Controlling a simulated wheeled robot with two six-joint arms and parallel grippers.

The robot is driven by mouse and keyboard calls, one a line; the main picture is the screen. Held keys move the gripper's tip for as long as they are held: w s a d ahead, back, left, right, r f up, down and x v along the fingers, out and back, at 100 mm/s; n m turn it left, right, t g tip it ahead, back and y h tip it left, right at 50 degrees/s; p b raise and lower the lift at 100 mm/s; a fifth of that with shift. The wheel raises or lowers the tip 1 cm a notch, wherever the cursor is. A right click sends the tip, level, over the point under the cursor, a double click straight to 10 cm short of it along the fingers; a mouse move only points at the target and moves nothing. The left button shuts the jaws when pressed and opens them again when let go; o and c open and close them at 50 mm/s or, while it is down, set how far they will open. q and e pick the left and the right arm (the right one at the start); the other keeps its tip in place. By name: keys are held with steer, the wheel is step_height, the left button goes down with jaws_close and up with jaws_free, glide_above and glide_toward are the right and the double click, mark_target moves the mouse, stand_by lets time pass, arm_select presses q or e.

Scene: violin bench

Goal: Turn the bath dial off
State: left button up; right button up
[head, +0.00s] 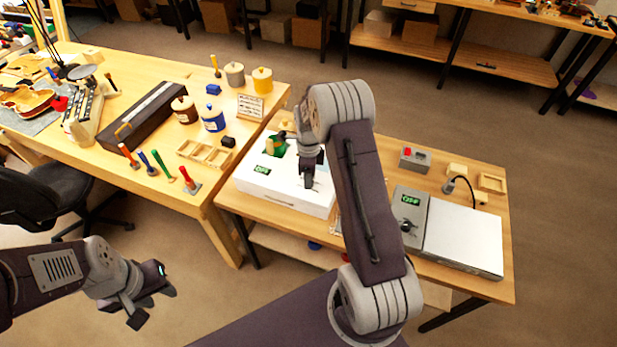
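My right gripper (308,182) points down at the top of this unit, right of the display. No dial shows on the unit; the gripper may hide it. I cannot tell whether the gripper touches anything or is open. A grey unit (411,205) to the right has a green display and a black knob (406,226). My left gripper (153,306) is open and empty, low at left.
My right forearm blocks the middle of the table. The left bench (225,180) holds jars, handled tools and a violin body (28,101).

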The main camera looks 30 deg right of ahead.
jaws_close()
